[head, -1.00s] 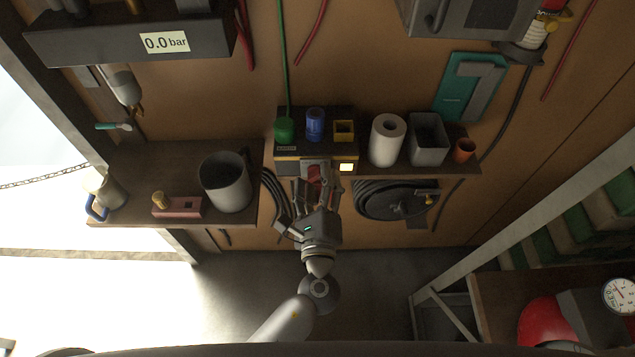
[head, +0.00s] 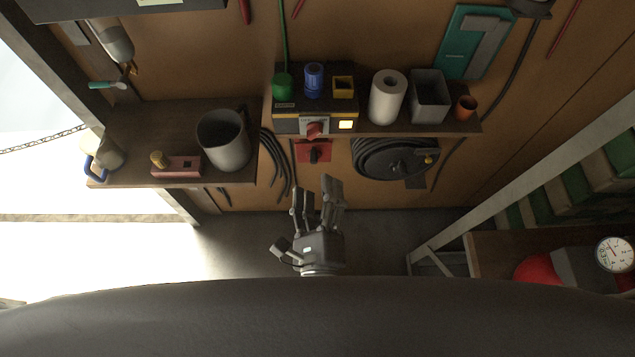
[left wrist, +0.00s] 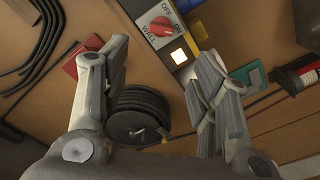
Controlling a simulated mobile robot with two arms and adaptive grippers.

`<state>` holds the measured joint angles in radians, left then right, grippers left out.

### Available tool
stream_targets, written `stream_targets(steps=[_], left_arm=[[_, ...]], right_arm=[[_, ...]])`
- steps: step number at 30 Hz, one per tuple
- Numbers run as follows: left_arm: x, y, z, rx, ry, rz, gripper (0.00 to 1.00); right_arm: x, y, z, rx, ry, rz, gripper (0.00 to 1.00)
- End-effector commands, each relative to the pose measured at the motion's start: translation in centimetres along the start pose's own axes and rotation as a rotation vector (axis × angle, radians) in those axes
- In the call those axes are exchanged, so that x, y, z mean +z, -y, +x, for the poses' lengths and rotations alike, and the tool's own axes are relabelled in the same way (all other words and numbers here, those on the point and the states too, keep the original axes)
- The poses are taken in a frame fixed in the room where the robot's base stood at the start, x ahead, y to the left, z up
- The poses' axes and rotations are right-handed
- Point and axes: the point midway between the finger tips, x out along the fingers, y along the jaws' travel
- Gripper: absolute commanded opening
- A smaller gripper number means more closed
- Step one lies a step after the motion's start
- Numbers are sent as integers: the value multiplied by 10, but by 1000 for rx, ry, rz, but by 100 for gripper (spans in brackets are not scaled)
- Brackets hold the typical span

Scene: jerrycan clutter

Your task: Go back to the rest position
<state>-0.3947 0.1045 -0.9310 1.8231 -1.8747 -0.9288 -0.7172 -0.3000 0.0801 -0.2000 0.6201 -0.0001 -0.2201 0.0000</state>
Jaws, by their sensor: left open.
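My left gripper (head: 320,215) is open and empty in the head view, below the shelf and apart from everything. In the left wrist view its two fingers (left wrist: 160,95) stand wide apart with nothing between them. Ahead of it is the switch box (head: 290,124) with a red rotary knob (head: 315,130) and a lit yellow-white lamp (head: 346,125). In the left wrist view the knob (left wrist: 161,27) sits on a plate marked OFF, ON and WALL, and the lamp (left wrist: 179,56) is lit. My right gripper is in neither view.
A left shelf holds a grey pitcher (head: 225,140) and a pink block (head: 177,166). A paper roll (head: 387,97) and grey bin (head: 429,97) stand right of the switch box. A coiled hose (head: 393,158) hangs below. A red helmet-like object (head: 537,270) lies lower right. Floor below the gripper is clear.

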Motion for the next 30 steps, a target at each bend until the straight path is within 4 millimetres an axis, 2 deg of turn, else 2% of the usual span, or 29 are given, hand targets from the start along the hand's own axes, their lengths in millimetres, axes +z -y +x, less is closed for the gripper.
stream_targets(steps=[14,17,20,23,24,26,30], left_arm=[[-1,-1,1,2,-2,0,55],[-11,-14,2,27,-30,-9,55],[-38,-49,5,100,-106,-45,55],[-76,-107,4,230,-210,-116,55],[-91,-134,1,296,-251,-155,55],[-112,-175,-7,401,-303,-223,55],[-151,-271,-40,678,-375,-421,55]], right_arm=[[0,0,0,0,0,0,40],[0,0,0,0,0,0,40],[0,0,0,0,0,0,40],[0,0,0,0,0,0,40],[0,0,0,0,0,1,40],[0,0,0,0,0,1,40],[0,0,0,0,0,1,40]])
